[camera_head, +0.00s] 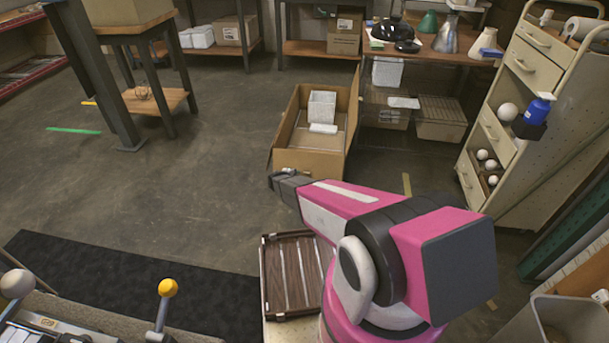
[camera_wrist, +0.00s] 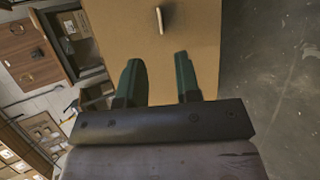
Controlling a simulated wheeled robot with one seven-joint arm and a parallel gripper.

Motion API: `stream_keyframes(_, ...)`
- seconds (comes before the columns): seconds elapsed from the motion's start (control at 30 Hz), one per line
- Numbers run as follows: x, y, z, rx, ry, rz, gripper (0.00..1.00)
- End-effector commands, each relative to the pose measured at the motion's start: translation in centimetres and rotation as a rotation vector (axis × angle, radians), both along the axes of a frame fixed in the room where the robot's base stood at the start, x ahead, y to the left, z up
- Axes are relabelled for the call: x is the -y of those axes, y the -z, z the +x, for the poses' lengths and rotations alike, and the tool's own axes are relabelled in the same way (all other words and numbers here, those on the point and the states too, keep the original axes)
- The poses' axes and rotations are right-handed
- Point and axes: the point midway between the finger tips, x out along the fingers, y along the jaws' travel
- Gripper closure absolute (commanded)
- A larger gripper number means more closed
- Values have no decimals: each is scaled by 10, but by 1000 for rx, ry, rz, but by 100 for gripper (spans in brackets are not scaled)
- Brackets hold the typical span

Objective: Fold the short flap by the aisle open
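An open cardboard box (camera_head: 305,162) stands on the floor ahead of my arm in the head view. A tall panel (camera_head: 352,115) stands up along its right side. A thin flap edge shows at its left side; which flap is the short one by the aisle I cannot tell. My gripper (camera_head: 280,181) is at the box's near left corner; contact is unclear. In the wrist view my gripper (camera_wrist: 158,62) has two green fingers spread apart with nothing between them. A broad cardboard surface (camera_wrist: 205,30) lies beyond them, with a small pale-edged piece (camera_wrist: 160,19) on it.
White packages (camera_head: 321,107) lie inside the box. A bench (camera_head: 440,57) with lamp parts stands behind it, and a drawer cart (camera_head: 525,75) to the right. A brown slatted tray (camera_head: 293,275) is near my arm. Open floor (camera_head: 200,130) lies left of the box.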

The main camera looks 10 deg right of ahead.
Motion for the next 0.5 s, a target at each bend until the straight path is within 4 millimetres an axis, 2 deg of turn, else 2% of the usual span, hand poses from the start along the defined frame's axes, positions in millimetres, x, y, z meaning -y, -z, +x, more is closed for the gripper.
stream_keyframes(0.3, 33, 28, 36, 0, 3, 1, 69)
stream_keyframes(0.5, 51, 41, 54, 0, 2, 1, 69)
